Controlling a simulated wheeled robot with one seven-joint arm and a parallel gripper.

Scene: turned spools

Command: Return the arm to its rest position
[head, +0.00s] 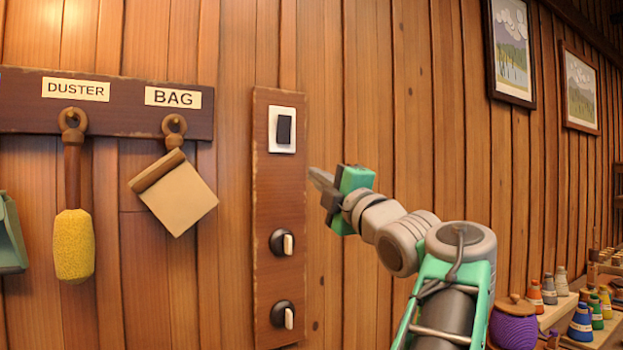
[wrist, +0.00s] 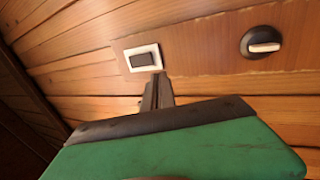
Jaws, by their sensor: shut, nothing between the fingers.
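My gripper (head: 317,178) is at the end of my raised arm in the head view, in front of the wood wall and just right of the switch panel. Its fingers point left toward the panel, are closed together and hold nothing. In the wrist view the shut fingers (wrist: 158,90) show above the green gripper body. A black rocker switch (head: 284,126) in a white frame sits high on the panel. The switch also shows just beyond the fingertips in the wrist view (wrist: 143,58). I cannot tell whether the fingertips touch anything.
The panel (head: 265,200) carries two knobs, an upper one (head: 283,242) and a lower one (head: 284,315). A rack (head: 125,92) at left holds a duster (head: 74,240) and a bag (head: 178,195). Pictures hang at upper right (head: 511,50). Spools (head: 581,322) stand on shelves at lower right.

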